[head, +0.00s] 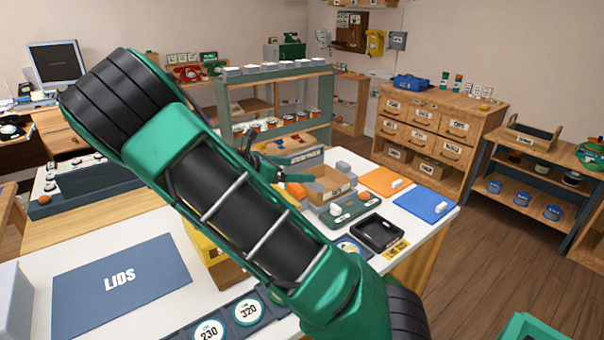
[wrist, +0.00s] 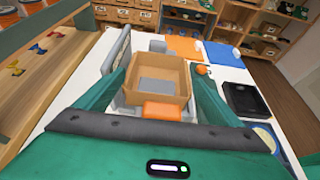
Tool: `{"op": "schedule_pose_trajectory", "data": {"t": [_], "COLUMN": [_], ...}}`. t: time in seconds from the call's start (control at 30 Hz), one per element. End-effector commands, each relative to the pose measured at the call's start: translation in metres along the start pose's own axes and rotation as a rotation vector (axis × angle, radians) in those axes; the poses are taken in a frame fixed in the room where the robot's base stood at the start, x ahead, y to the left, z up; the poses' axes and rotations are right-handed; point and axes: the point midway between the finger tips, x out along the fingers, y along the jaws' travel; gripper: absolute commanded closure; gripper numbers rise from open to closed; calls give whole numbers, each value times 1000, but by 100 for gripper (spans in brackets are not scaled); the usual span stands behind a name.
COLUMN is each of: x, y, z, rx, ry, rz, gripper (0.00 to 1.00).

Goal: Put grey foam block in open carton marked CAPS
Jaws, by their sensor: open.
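The open brown carton (head: 336,190) stands on the white table; its label is too small to read. It also shows in the wrist view (wrist: 181,86), between my fingers. A grey block-like piece (wrist: 158,86) lies inside it on the bottom, apparently the foam block. Another grey piece (head: 343,167) stands just behind the carton and also shows in the wrist view (wrist: 157,46). My gripper (wrist: 158,72) is open, with one green finger on each side of the carton and nothing visibly gripped. My arm hides much of the gripper in the head view.
An orange block (wrist: 162,111) lies at the carton's near side. A LIDS mat (head: 120,300) lies at the left front. A green shelf rack (head: 275,76) rises behind.

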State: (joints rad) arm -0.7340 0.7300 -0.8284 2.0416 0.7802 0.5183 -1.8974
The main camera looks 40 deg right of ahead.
Motion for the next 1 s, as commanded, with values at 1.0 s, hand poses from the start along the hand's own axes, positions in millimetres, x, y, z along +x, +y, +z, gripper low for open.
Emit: {"op": "schedule_pose_trajectory", "data": {"t": [1.0], "x": [6], "y": [-146], "z": [-22], "rx": [733], "ry": [516], "rz": [-452], "gripper": [12]}}
